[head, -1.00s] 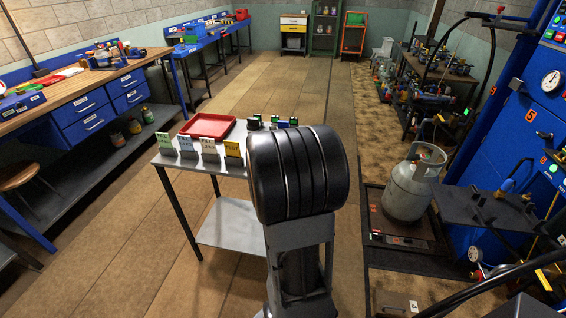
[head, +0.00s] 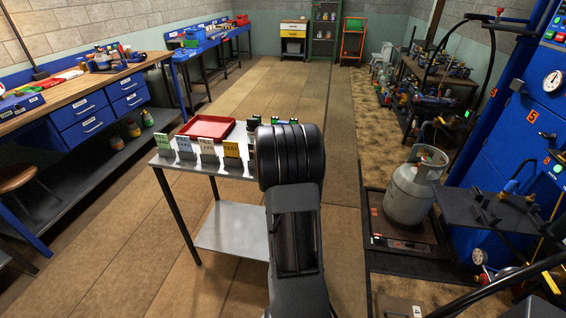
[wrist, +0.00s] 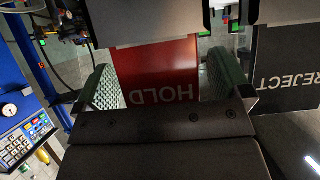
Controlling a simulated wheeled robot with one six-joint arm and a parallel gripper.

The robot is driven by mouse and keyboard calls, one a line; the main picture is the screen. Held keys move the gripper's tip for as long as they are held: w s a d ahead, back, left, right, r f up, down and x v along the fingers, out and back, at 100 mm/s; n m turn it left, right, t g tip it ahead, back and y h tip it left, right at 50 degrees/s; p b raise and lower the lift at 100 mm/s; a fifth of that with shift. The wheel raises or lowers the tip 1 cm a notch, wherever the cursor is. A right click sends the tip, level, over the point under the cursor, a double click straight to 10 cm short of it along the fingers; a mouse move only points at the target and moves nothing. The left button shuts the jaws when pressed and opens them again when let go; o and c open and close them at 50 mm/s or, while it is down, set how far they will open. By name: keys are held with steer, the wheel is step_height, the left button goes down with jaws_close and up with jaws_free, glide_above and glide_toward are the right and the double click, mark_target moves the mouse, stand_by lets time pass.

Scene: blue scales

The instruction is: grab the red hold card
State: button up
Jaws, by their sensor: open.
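The red hold card (wrist: 155,62) is in the middle of the wrist view, its "HOLD" lettering upside down, with a grey holder (wrist: 160,22) at its upper end. My gripper (wrist: 160,86) is open, with one green textured finger on each side of the card. The fingers look apart from the card, but I cannot be sure of the depth. In the head view, my arm hides the red card and my gripper.
A black "REJECT" card (wrist: 285,65) stands close to the right finger. A gas cylinder (head: 412,190) stands to the right.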

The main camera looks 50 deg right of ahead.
steer(key=shift+w+d, duration=0.1)
steer(key=c, duration=1)
